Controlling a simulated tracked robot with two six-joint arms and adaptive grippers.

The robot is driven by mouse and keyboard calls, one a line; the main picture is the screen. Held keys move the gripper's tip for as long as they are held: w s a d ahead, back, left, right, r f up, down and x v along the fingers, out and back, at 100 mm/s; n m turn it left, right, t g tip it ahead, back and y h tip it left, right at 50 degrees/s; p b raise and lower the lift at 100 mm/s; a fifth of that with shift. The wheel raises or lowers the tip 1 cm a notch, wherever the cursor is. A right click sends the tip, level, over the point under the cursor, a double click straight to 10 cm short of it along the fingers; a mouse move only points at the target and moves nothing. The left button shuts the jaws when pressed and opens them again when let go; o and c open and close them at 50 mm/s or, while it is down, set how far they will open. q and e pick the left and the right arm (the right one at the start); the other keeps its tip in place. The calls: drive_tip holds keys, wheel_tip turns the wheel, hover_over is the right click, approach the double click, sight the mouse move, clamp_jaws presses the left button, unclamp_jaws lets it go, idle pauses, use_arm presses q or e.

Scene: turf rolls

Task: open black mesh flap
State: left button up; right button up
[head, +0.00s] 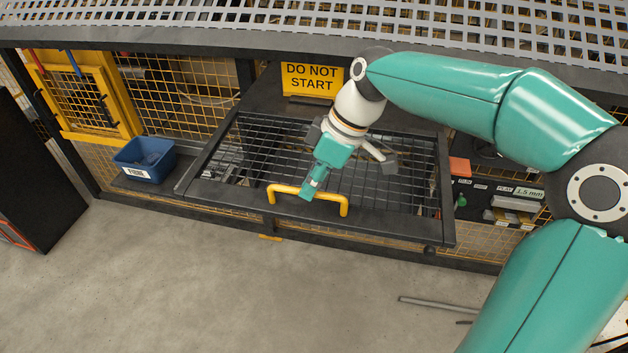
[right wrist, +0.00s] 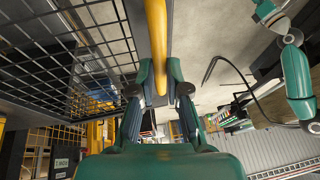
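The black mesh flap (head: 237,192) lies over the bench bay in the head view, its dark bars forming a grid. A yellow bar handle (head: 331,199) stands on its front edge; in the right wrist view the handle (right wrist: 156,40) runs between my fingers. My right gripper (head: 308,190) is at the handle's middle, and it also shows in the right wrist view (right wrist: 160,72). Its fingers are close against both sides of the handle and look shut on it. My left arm shows at the right of the right wrist view; its gripper (right wrist: 266,11) is small and its fingers are unclear.
A yellow DO NOT START sign (head: 312,78) stands behind the flap. A blue bin (head: 144,160) sits to its left, near a yellow mesh door (head: 86,98). Labelled shelves (head: 498,190) are at the right. A perforated metal sheet (head: 300,22) spans above. The floor in front is mostly clear.

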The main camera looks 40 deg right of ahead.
sight(309, 211)
clamp_jaws()
drive_tip(key=f+b, duration=0.1)
drive_tip(key=f, duration=0.1)
drive_tip(key=f+b, duration=0.4)
drive_tip(key=shift+s+a, duration=0.2)
drive_tip(key=shift+a, duration=0.05)
drive_tip(key=shift+r, duration=0.15)
drive_tip(key=o, duration=0.6)
unclamp_jaws()
drive_tip(key=shift+s+a, duration=0.1)
drive_tip(key=shift+r, duration=0.15)
